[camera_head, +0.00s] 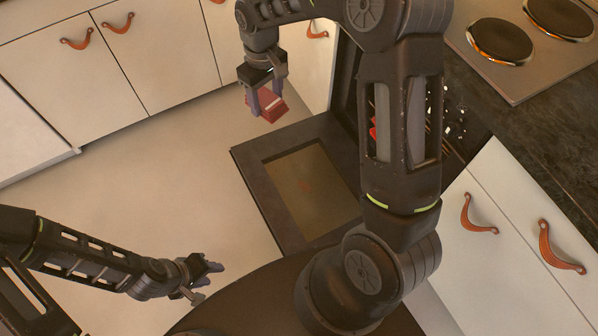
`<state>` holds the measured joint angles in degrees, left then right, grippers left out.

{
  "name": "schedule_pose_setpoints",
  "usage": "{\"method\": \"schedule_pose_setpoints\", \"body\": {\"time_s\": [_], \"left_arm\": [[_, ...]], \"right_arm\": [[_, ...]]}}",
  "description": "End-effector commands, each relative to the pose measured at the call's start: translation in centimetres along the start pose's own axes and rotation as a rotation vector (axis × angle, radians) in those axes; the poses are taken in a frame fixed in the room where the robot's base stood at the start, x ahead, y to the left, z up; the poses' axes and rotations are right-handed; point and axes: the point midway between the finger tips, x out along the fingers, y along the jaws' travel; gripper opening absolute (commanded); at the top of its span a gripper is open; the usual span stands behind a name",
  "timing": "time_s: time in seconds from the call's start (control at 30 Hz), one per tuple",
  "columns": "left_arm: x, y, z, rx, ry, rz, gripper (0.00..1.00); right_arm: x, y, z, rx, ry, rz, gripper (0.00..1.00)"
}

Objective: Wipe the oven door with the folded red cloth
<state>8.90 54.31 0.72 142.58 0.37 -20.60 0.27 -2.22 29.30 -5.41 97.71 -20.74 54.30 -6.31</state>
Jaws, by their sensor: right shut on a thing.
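The oven door (247,171) is folded down and open, lying roughly flat with a dark frame and a brownish glass pane (308,190). A faint reddish patch shows on the glass. My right gripper (266,108) is above and beyond the door's far left corner in the picture, shut on the folded red cloth (270,101). The cloth appears apart from the door, though its exact height is hard to tell. My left gripper (208,276) is low at the left, over the floor, with nothing visible in it. Its fingers appear spread.
White cabinets (150,70) with leather pulls line the back, and more drawers (520,230) stand at the right. A hob (510,45) sits on the dark worktop (560,115). My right arm hides part of the oven opening. Floor at the left is clear.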

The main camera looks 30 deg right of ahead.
Motion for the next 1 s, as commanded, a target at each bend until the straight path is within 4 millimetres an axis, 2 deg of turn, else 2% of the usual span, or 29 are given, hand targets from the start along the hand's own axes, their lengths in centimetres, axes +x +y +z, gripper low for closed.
{"method": "schedule_pose_setpoints", "body": {"time_s": [0.03, 0.6, 0.7, 0.8, 0.9, 1.0], "left_arm": [[3.0, -1.2, -0.1, -0.001, 0.003, -0.001, 0.37], [18.8, -7.5, -1.3, -0.01, 0.034, -0.005, 0.37], [21.1, -8.5, -1.4, -0.011, 0.039, -0.006, 0.37], [22.7, -9.1, -1.6, -0.012, 0.042, -0.006, 0.37], [23.6, -9.5, -1.7, -0.013, 0.044, -0.007, 0.37], [23.9, -9.7, -1.7, -0.013, 0.046, -0.007, 0.37]], "right_arm": [[3.8, 0.5, 0.2, -0.025, -0.001, -0.001, 0.26], [27.2, 5.7, 2.6, -0.372, -0.001, 0.004, 0.26], [30.5, 6.6, 3.1, -0.427, -0.003, 0.006, 0.26], [32.9, 7.2, 3.5, -0.471, -0.002, 0.009, 0.26], [34.4, 7.6, 3.8, -0.501, -0.003, 0.011, 0.26], [35.0, 7.8, 3.9, -0.519, -0.003, 0.012, 0.26]]}}
